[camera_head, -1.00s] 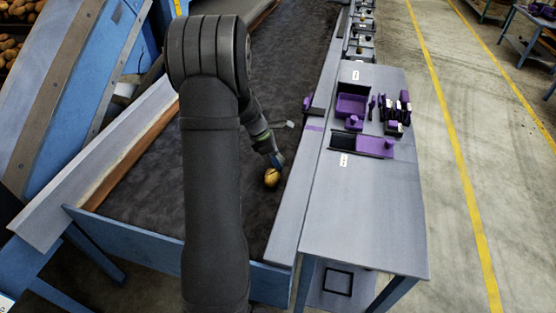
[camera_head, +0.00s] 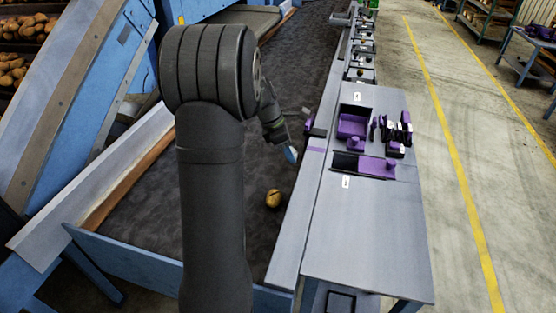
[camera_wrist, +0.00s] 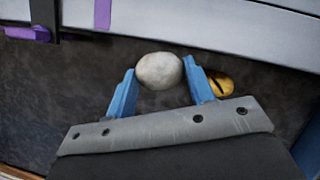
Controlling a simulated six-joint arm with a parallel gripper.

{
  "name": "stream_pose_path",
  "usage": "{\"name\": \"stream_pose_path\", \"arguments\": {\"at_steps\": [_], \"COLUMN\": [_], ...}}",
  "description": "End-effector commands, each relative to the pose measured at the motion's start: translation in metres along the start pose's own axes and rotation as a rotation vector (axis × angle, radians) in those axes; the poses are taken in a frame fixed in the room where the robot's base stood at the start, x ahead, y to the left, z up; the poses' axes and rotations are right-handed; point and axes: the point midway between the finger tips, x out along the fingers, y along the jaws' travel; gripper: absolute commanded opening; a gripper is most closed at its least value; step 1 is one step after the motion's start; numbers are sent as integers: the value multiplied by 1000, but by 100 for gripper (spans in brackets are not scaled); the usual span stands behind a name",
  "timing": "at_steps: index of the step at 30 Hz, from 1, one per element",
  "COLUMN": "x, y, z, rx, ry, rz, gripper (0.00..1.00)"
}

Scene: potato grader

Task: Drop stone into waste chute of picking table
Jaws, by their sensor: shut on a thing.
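In the wrist view, my gripper (camera_wrist: 160,82) is shut on a pale, rounded stone (camera_wrist: 159,70), held between its two blue fingers. In the head view, my gripper (camera_head: 289,153) is over the dark belt near its right edge, partly behind my arm. The stone cannot be made out there. The picking table (camera_head: 310,196) has a grey right border with a purple mark. I cannot tell which opening is the waste chute.
A yellow potato (camera_head: 273,198) lies on the belt (camera_head: 145,220); it also shows beside the right finger in the wrist view (camera_wrist: 220,84). A grey side table (camera_head: 365,235) on the right carries a purple tray (camera_head: 352,125) and small purple and black items.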

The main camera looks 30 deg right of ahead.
Motion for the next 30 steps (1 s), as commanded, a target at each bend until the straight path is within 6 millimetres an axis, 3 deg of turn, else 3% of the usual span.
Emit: {"name": "stream_pose_path", "arguments": {"at_steps": [6, 9, 13, 19, 30], "x": [14, 18, 23, 29, 64], "y": [-1, -5, -11, -16, -16], "z": [89, 126, 159, 178, 163], "rx": [16, 15, 13, 10, 8], "ry": [2, 0, -1, -2, -2], "rz": [-4, -3, -3, -3, -5], "gripper": [24, 24, 24, 24, 24]}}
